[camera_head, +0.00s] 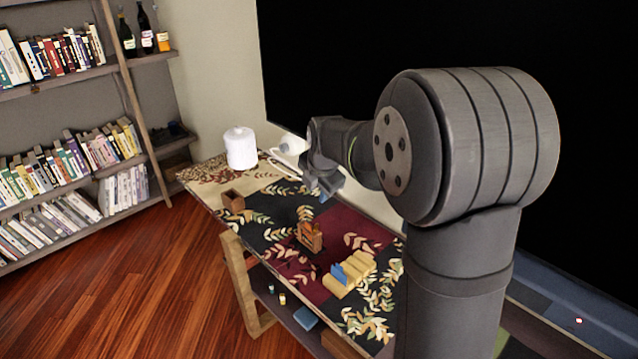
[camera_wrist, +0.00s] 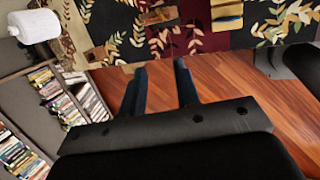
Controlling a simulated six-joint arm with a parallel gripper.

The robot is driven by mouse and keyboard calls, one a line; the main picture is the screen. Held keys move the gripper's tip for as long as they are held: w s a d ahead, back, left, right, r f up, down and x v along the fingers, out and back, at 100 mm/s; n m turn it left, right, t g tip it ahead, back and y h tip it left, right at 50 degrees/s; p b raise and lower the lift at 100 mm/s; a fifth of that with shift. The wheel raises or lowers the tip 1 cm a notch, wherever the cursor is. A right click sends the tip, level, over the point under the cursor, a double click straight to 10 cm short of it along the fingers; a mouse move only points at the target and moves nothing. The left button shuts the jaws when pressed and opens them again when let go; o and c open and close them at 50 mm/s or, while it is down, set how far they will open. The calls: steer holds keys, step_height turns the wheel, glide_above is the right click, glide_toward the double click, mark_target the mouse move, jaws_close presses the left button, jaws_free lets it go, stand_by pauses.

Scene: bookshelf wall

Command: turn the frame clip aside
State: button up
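A small wooden frame (camera_head: 309,237) with orange-brown parts stands on the patterned table cover, near the table's middle. It also appears at the top of the wrist view (camera_wrist: 158,15). The clip on it is too small to make out. My gripper (camera_head: 326,190) is above the table, behind the frame and apart from it. In the wrist view my gripper (camera_wrist: 159,66) has its two dark blue fingers spread with nothing between them.
A yellowish stepped block (camera_head: 349,274) with a blue piece stands right of the frame. A small brown open box (camera_head: 233,201) stands to its left. A white roll (camera_head: 240,148) stands at the table's far end. Bookshelves (camera_head: 110,68) line the left wall.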

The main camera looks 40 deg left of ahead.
steer(key=x, duration=0.8)
steer(key=v, duration=1)
steer(key=shift+d+r, duration=0.15)
steer(key=shift+r, duration=0.25)
steer(key=shift+o, duration=0.2)
steer(key=shift+s, duration=0.1)
